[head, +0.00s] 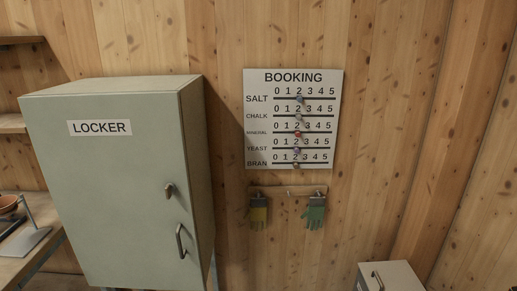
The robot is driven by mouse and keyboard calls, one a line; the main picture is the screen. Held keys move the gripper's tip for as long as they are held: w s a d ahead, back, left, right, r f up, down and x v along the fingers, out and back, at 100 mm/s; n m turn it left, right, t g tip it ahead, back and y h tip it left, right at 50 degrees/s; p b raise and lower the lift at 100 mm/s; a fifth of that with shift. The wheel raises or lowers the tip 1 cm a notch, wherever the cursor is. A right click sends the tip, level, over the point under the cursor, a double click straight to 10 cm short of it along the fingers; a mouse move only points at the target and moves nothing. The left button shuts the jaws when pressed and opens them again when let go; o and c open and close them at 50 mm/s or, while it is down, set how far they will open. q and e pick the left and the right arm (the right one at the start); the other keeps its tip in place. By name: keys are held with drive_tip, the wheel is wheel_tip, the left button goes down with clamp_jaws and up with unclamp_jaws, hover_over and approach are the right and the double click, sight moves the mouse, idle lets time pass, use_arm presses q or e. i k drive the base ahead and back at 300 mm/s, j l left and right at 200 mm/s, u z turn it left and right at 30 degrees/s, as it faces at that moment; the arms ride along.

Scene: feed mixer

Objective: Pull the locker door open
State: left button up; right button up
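A grey-green locker (193,125) stands at the left against the wooden wall, with a white "LOCKER" label on its front. Its door (105,190) looks shut. A dark bar handle (181,241) is on the right side of the door. A small brownish latch or knob (169,190) sits above the handle. Neither of my grippers shows in the head view.
A booking board (294,119) and a rack with two gloves (315,212) hang on the wall right of the locker. A low grey box with a handle (396,277) is at bottom right. A table (35,250) with items is at left.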

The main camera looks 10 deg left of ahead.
sight(108, 160)
drive_tip(key=u, duration=1.35)
